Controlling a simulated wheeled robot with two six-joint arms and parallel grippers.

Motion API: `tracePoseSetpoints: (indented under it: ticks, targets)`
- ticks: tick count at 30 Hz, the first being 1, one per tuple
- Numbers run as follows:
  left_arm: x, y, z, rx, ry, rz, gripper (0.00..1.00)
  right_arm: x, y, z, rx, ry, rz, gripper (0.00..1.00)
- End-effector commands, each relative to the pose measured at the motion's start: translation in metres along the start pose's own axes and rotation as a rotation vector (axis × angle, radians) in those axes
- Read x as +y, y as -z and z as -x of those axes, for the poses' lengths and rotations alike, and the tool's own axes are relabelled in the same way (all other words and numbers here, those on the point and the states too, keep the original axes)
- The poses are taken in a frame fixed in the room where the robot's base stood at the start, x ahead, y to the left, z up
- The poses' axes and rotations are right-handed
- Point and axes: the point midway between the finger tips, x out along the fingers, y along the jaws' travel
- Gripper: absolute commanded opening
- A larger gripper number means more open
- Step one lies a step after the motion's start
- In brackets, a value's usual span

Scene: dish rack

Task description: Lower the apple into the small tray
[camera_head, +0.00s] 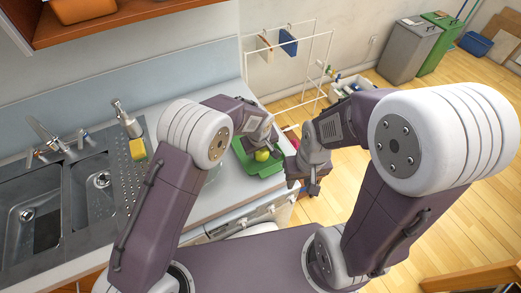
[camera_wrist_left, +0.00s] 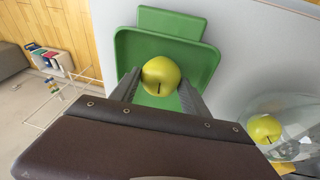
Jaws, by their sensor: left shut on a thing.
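A yellow-green apple (camera_wrist_left: 160,72) is between the two fingers of my left gripper (camera_wrist_left: 158,84), which is shut on it. The small green tray (camera_wrist_left: 209,62) lies on the counter directly behind the apple in the left wrist view. In the head view the apple (camera_head: 262,155) shows over the tray (camera_head: 268,169), below my left gripper (camera_head: 264,146). I cannot tell whether the apple touches the tray floor. My right gripper (camera_head: 302,184) hangs to the right of the tray, past the counter's edge; its finger gap is not clear.
A clear glass bowl with a second apple (camera_wrist_left: 264,129) in it stands close to the tray. The sink (camera_head: 60,195), a soap dispenser (camera_head: 127,120) and a yellow sponge (camera_head: 138,150) are at left. A white rack (camera_head: 300,62) stands beyond the counter.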

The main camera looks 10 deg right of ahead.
Motion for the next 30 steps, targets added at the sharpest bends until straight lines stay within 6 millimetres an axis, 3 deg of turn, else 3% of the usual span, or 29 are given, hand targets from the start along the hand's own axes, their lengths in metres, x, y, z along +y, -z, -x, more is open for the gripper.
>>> tracePoseSetpoints:
  ticks: [26, 27, 29, 30]
  targets:
    - [-0.0013, -0.0024, -0.0097, 0.0, 0.0, 0.0, 0.1, 0.0002, -0.0008, -0.0084, 0.0, 0.0, 0.0, 0.36]
    - [-0.0013, -0.0024, -0.0097, 0.0, 0.0, 0.0, 0.59, 0.0002, -0.0009, -0.0084, 0.0, 0.0, 0.0, 0.36]
    - [-0.0013, -0.0024, -0.0097, 0.0, 0.0, 0.0, 0.76, 0.0002, -0.0009, -0.0084, 0.0, 0.0, 0.0, 0.36]
    - [-0.0013, -0.0024, -0.0097, 0.0, 0.0, 0.0, 0.79, 0.0002, -0.0009, -0.0084, 0.0, 0.0, 0.0, 0.36]
